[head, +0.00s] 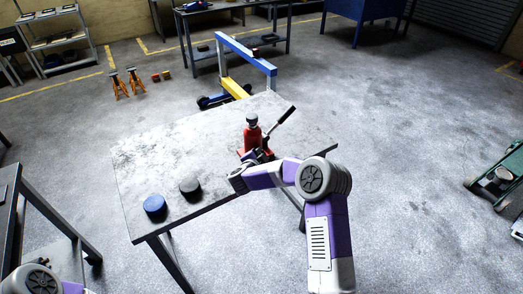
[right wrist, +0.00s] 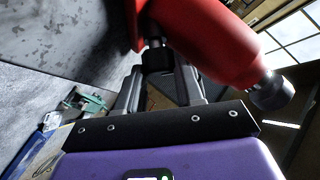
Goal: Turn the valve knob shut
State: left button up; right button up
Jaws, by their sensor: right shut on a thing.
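The red bottle jack (head: 252,137) stands upright on the grey metal table (head: 160,150), with a dark lever (head: 286,115) angled up to the right. In the right wrist view its red body (right wrist: 215,45) fills the top, tilted by the camera's angle. The dark valve knob (right wrist: 157,58) sits low on the jack, between my right fingertips. My right gripper (head: 258,156) is at the near side of the jack base and is shut on the knob; the fingers also show in the right wrist view (right wrist: 158,75). My left gripper is out of view.
A blue round puck (head: 155,206) and a black one (head: 190,188) lie near the table's front left edge. A blue and yellow frame (head: 245,62) stands behind the table. Orange stands (head: 127,83) are on the floor farther back.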

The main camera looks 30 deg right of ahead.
jog(key=shift+w+a+r+m+g+p, duration=0.1)
jog(key=shift+w+a+m+g+p, duration=0.05)
jog(key=shift+m+g+p, duration=1.4)
jog(key=shift+t+p, duration=0.25)
jog(key=shift+p, duration=0.1)
jog(key=o, duration=1)
jog(key=shift+o, duration=0.2)
jog(key=p+v, duration=0.1)
jog(key=v, duration=0.6)
jog(key=shift+s+a, duration=0.1)
jog(key=shift+s, duration=0.15)
